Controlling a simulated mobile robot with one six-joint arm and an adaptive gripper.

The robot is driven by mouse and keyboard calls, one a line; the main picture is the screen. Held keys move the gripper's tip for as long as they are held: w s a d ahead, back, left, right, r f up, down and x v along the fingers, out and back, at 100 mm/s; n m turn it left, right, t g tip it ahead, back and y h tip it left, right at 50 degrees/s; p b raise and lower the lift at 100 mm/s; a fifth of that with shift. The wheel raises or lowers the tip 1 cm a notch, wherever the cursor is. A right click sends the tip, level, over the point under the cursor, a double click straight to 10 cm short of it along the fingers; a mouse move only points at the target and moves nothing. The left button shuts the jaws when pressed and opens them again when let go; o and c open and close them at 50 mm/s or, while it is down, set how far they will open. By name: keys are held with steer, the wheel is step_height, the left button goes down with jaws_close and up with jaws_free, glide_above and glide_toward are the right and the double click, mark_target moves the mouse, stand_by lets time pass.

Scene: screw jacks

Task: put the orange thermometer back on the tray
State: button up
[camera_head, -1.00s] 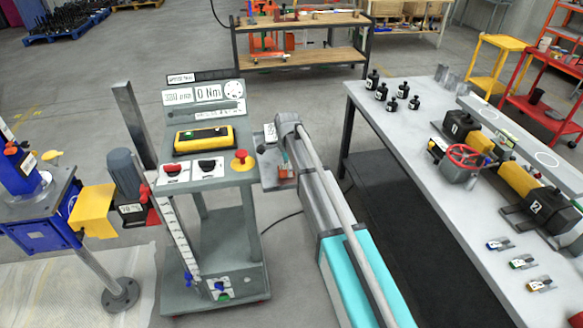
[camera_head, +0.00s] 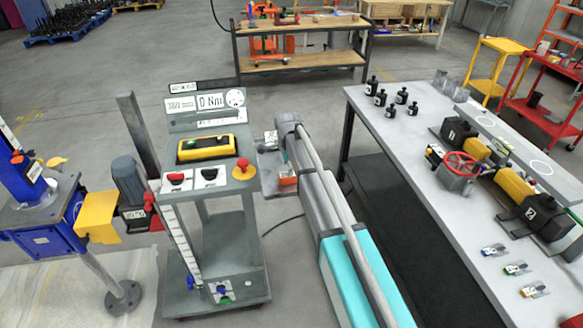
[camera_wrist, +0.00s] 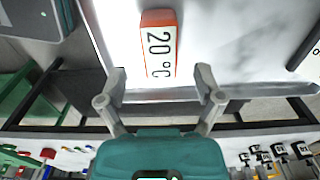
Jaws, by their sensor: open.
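The orange thermometer (camera_wrist: 158,45), a block with a white face reading 20 °C, lies on a pale flat surface (camera_wrist: 230,40) in the wrist view. My gripper (camera_wrist: 161,75) is open, with one finger to each side of the thermometer's near end. The fingers appear apart from it, and nothing is held. In the head view the thermometer (camera_head: 287,181) shows as a small orange patch beside my arm, on a small grey tray (camera_head: 268,160) at the right of the grey cart. My arm hides part of that tray, and the gripper is hard to make out there.
The grey cart (camera_head: 220,186) carries a yellow instrument (camera_head: 206,148) and a red knob (camera_head: 243,169) close left of my arm. At right, a long table (camera_head: 440,190) holds several black jacks, a red handwheel (camera_head: 461,165) and small tagged parts. Floor behind the cart is clear.

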step_height(320, 180, up, 8)
steer(key=p, duration=0.7)
steer(key=shift+r+p, duration=0.25)
steer(key=shift+p, duration=0.15)
stand_by(0.4)
steer(key=s+d+n, duration=1.4)
steer(key=s+d, duration=1)
steer(key=s, duration=0.2)
steer(key=shift+n, duration=0.4)
steer(key=shift+s, duration=0.1)
